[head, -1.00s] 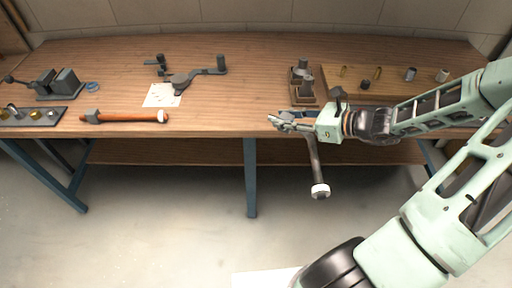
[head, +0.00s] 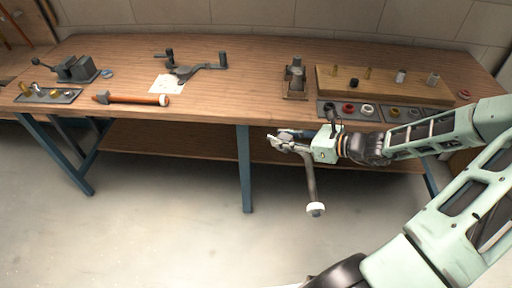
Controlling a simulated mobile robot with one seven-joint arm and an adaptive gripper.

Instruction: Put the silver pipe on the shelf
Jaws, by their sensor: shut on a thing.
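The silver pipe (head: 310,182) is a grey tube with a white ring at its lower end. It hangs down from my gripper (head: 281,138), tilted slightly, in front of the workbench's front edge. My gripper is shut on the pipe near its upper end; the fingers hide part of it. The shelf (head: 200,146) is the wooden board under the bench top, behind and to the left of my gripper.
The bench top (head: 235,85) lies above the shelf. A blue leg (head: 244,170) stands in front of the shelf, left of the pipe. An orange pipe (head: 133,99), a bending tool (head: 195,68) and a tray of rings (head: 370,111) lie on top. The floor in front is clear.

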